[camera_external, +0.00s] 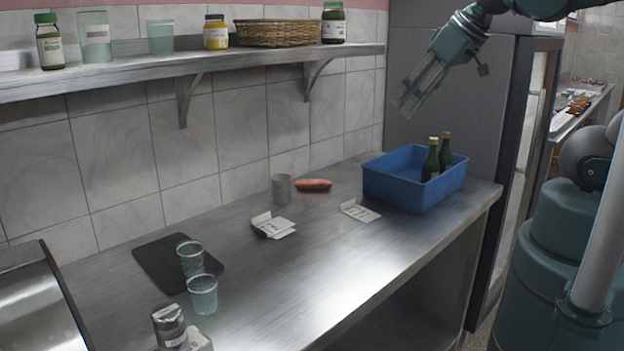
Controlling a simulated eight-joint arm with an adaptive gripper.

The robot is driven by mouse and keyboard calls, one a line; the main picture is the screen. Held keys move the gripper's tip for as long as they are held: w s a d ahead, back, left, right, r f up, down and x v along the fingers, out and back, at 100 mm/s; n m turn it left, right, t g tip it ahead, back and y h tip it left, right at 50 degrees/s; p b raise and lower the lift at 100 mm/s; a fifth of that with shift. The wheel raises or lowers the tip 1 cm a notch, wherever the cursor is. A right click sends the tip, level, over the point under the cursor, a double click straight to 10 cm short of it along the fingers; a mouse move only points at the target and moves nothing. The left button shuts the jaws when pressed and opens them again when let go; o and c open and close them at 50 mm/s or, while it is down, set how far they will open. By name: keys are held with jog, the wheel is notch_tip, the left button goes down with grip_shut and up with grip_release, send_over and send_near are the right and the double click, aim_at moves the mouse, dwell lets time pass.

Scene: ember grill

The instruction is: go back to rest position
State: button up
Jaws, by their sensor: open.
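My gripper (408,104) hangs in the air at the upper right, pointing down and to the left. It is open, with nothing seen between its fingers. It is above and to the left of the blue crate (400,194), well clear of it and of the counter. Two dark green bottles (431,160) stand upright inside the crate, at its right part.
The steel counter (330,255) holds a grey cup (281,188), a sausage-like item (313,185), folded cards (272,225), and two glasses (202,294) at a dark mat (160,262). A wall shelf (260,57) carries jars and a basket (276,33). A fridge (480,110) stands behind my gripper.

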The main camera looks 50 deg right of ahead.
jog(key=shift+s+d+f, duration=0.15)
jog(key=shift+s+d, duration=0.05)
jog(key=shift+d, duration=0.1)
jog(key=shift+f, duration=0.1)
notch_tip(320, 180, down, 10)
jog(key=b, duration=1)
jog(key=shift+f+b, duration=0.25)
jog(key=shift+b, duration=0.15)
dwell(0.6)
